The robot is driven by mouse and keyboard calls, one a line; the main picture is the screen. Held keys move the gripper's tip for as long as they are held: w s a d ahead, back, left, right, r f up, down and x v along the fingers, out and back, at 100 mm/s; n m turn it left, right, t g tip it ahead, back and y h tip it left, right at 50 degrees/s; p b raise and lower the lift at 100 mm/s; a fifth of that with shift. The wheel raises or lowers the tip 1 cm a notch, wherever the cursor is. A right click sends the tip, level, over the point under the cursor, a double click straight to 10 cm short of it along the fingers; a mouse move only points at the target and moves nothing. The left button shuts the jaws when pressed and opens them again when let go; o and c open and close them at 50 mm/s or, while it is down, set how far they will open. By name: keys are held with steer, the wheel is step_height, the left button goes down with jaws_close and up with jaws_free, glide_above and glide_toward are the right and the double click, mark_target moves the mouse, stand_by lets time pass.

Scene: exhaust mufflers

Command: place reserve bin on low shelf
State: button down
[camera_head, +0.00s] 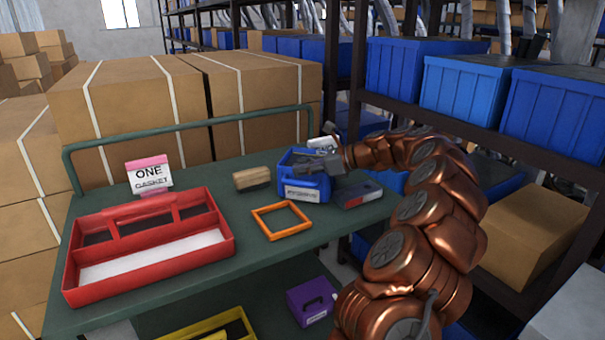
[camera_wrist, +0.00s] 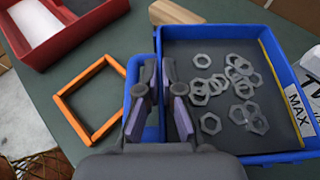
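A small blue bin (camera_head: 303,187) with a white label stands on the green cart top (camera_head: 225,275); the label is too small to read. In the wrist view the blue bin (camera_wrist: 240,158) holds several hex nuts (camera_wrist: 245,85) and shows a "MAX" label. My gripper (camera_head: 325,165) is at this bin from above. In the wrist view my gripper (camera_wrist: 160,70) has one finger on each side of the bin's left wall, close against it, and looks shut on it. The rack's lower shelf (camera_head: 505,283) holds a cardboard box (camera_head: 533,233).
A red tray (camera_head: 150,245), an orange frame (camera_head: 281,220), a wooden block (camera_head: 252,178) and a dark box (camera_head: 357,194) share the cart top. A purple bin (camera_head: 311,301) and a yellow tray (camera_head: 225,325) are lower down. Large blue bins (camera_head: 462,87) line the rack; cartons stand behind.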

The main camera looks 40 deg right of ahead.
steer(key=shift+f, duration=0.2)
steer(key=shift+f, duration=0.1)
steer(key=c, duration=1.3)
jaws_free()
steer(key=shift+s+d, duration=0.15)
steer(key=shift+s, duration=0.05)
steer(key=p+v, duration=0.1)
steer(key=v, duration=1)
steer(key=shift+s+d+r, duration=0.15)
steer(key=shift+s+r, duration=0.1)
steer(key=shift+r, duration=0.05)
